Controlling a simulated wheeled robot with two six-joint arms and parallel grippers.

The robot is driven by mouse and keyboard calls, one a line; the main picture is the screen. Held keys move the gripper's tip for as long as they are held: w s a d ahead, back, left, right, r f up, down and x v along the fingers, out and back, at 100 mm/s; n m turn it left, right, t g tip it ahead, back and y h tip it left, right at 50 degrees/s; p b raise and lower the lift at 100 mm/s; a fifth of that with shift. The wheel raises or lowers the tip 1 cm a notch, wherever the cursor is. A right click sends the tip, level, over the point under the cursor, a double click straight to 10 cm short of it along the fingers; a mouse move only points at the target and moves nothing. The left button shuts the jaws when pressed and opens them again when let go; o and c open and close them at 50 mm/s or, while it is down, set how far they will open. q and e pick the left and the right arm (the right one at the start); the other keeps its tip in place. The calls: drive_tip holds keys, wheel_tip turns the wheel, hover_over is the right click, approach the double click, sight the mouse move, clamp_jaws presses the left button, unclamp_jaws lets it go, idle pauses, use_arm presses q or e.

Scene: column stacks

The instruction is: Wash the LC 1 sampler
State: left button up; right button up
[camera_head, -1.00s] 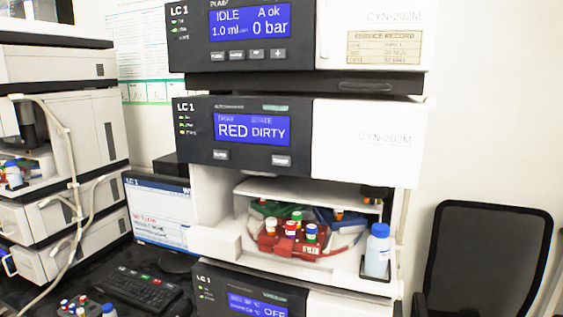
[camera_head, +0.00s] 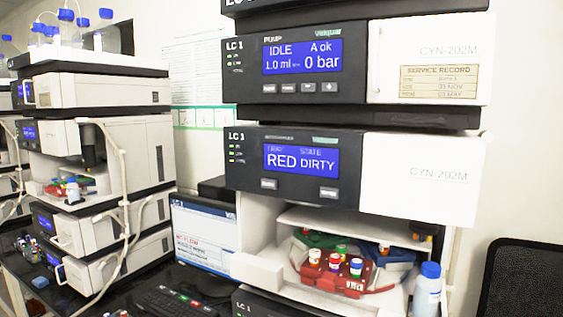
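The LC 1 sampler (camera_head: 291,188) is the middle module of the near stack. Its blue screen (camera_head: 301,172) reads RED and DIRTY, with two buttons below it. Its lower bay is open and shows a red vial tray (camera_head: 345,282) with several capped vials, with green and blue trays behind. A bottle with a blue cap (camera_head: 428,290) stands at the bay's right front corner. Above, the LC 1 pump (camera_head: 290,65) reads IDLE, 1.0 ml, A ok and 0 bar. Neither of my grippers is in view.
A second column stack (camera_head: 100,150) stands to the left, with bottles (camera_head: 75,38) on top. A monitor (camera_head: 205,235) and a keyboard (camera_head: 170,302) are on the dark bench between the stacks. A black chair back (camera_head: 525,280) is at the lower right.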

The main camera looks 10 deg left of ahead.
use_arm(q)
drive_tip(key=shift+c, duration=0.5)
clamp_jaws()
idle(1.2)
